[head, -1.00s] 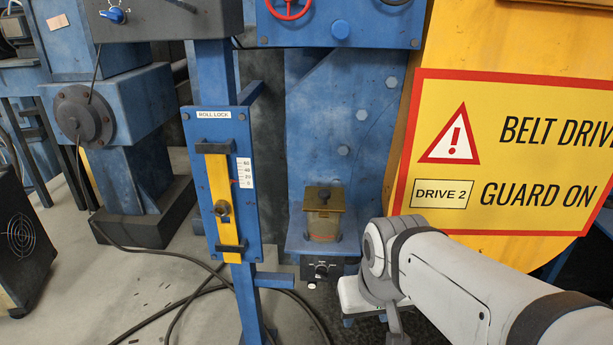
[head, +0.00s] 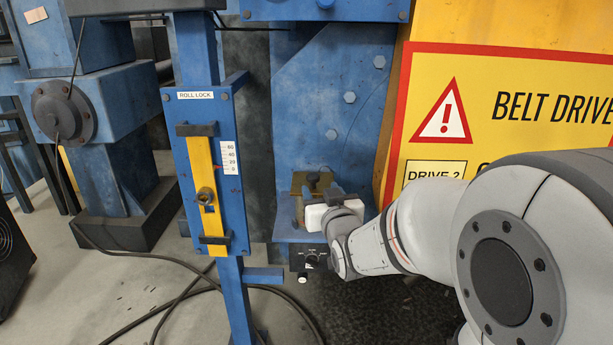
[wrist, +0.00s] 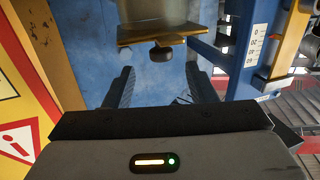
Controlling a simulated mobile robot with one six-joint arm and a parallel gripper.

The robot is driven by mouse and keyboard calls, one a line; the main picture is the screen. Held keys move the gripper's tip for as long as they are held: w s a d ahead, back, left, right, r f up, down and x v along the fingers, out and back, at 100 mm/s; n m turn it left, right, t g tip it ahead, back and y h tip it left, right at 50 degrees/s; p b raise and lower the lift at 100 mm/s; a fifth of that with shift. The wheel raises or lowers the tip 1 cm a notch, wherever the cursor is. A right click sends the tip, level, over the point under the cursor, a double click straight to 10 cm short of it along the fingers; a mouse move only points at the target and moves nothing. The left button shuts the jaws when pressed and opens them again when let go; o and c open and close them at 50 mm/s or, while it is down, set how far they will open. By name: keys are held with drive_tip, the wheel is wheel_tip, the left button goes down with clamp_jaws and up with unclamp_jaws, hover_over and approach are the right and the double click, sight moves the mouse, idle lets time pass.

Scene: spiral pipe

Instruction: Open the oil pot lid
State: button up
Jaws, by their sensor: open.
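The oil pot (head: 299,208) stands on a blue shelf and is mostly hidden behind my gripper in the head view. Its brass lid (head: 298,182) shows at the top and looks closed. In the wrist view the lid (wrist: 145,33) is a flat brass plate with a dark round knob (wrist: 160,52). My gripper (head: 320,188) is at the pot, in front of it and slightly right. In the wrist view my gripper (wrist: 160,74) is open and empty. Its two dark fingers lie left and right of the knob's line, with the knob just beyond the tips.
The blue roll lock panel (head: 233,178) with its yellow bar stands left of the pot. The yellow belt drive guard (head: 555,70) is close on the right. A small black control box (head: 307,259) sits under the shelf (head: 285,232). Dark cables (head: 165,290) lie on the floor.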

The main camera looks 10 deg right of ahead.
sight(315, 179)
drive_tip(key=shift+w+a+r, duration=0.1)
drive_tip(key=shift+w+r, duration=0.05)
drive_tip(key=shift+w, duration=0.35)
drive_tip(key=w+p, duration=0.1)
drive_tip(key=w, duration=0.6)
drive_tip(key=shift+a, duration=0.2)
drive_tip(key=shift+c, duration=0.5)
